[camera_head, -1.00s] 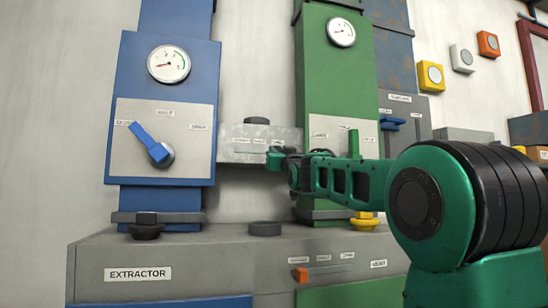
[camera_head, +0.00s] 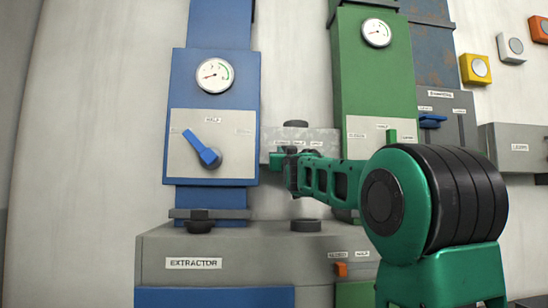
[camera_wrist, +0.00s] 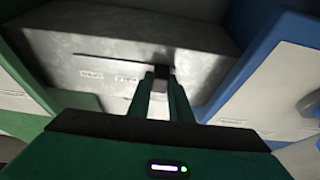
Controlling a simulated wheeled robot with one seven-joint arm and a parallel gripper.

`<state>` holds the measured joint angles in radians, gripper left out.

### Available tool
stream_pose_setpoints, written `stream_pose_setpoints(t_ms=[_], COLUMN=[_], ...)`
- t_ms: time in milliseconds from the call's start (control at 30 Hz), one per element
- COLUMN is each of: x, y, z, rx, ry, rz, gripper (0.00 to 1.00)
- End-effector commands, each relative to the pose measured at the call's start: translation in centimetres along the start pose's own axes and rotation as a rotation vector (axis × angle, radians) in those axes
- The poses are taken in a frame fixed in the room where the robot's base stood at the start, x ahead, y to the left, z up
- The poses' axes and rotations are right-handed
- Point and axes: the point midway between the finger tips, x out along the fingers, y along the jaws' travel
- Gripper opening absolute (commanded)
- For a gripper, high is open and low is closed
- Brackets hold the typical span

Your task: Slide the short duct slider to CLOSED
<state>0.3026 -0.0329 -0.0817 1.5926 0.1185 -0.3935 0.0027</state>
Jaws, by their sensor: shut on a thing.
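The short duct (camera_head: 328,138) is the grey metal box between the blue and green columns. In the wrist view its face (camera_wrist: 210,45) appears turned over, with a thin dark slot. The black slider knob (camera_wrist: 161,72) sits at the slot's right end there, the side toward the blue column. My gripper (camera_wrist: 160,80) is shut on the knob. In the head view my gripper (camera_head: 276,160) is at the duct's left end, close to the blue column. Small labels (camera_head: 299,143) sit along the duct; their words are too small to read surely.
The blue column (camera_head: 216,95) with its lever is just left of my gripper. The green column (camera_head: 372,75) stands behind and right of my arm. The grey extractor cabinet (camera_head: 240,245) lies below, with a dark round knob (camera_head: 305,225) on top.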

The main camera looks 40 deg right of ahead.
Motion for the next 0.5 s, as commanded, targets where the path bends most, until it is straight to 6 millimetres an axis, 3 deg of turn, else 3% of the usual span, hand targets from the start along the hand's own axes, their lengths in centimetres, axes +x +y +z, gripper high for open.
stream_pose_setpoints(t_ms=[433,467,500], x=[0.15,0.15,0.15], y=[0.41,0.39,0.38], z=[0.1,0.1,0.11], rx=[-0.005,-0.005,-0.005], ry=[0.0,0.0,0.0], rz=[0.011,0.011,0.01], gripper=[0.0,0.21,0.3])
